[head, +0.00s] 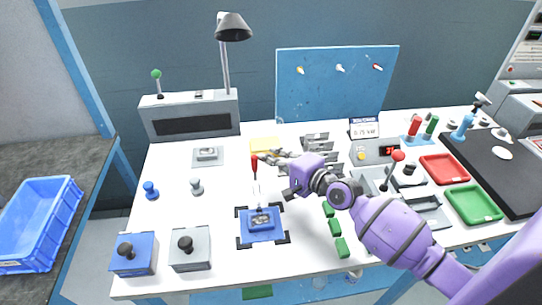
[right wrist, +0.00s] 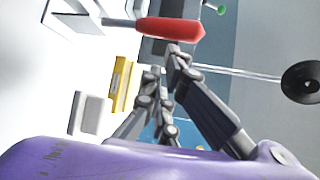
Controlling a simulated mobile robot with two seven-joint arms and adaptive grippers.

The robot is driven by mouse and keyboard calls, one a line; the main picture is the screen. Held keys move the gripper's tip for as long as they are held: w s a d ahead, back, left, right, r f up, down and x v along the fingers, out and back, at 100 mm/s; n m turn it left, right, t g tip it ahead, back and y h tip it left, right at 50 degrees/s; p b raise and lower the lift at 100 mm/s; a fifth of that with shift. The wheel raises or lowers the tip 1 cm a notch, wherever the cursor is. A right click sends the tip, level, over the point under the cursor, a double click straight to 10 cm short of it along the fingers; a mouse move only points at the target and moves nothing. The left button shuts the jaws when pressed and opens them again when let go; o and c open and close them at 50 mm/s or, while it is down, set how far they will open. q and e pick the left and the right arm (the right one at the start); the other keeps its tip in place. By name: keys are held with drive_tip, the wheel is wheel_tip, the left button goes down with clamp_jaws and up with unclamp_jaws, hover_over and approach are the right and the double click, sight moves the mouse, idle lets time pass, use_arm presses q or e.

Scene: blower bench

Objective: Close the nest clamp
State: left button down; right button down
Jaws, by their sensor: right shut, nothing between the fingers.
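The nest clamp has a red handle (head: 254,166) that stands upright on a pale lever above the blue nest (head: 248,229), in which a small grey part sits. My right gripper (head: 266,158) is shut and empty, its fingertips just right of the red handle near its upper end. In the right wrist view, the red handle (right wrist: 172,29) lies across the top, just beyond the right gripper's fingertips (right wrist: 165,62). I cannot tell whether they touch it. My left gripper is not in view.
A yellow block (head: 264,144) lies behind the handle. Green blocks (head: 335,228) lie right of the nest, below my right arm. Blue and grey button boxes (head: 190,258) stand at the front left. A lamp (head: 233,28) rises at the back.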

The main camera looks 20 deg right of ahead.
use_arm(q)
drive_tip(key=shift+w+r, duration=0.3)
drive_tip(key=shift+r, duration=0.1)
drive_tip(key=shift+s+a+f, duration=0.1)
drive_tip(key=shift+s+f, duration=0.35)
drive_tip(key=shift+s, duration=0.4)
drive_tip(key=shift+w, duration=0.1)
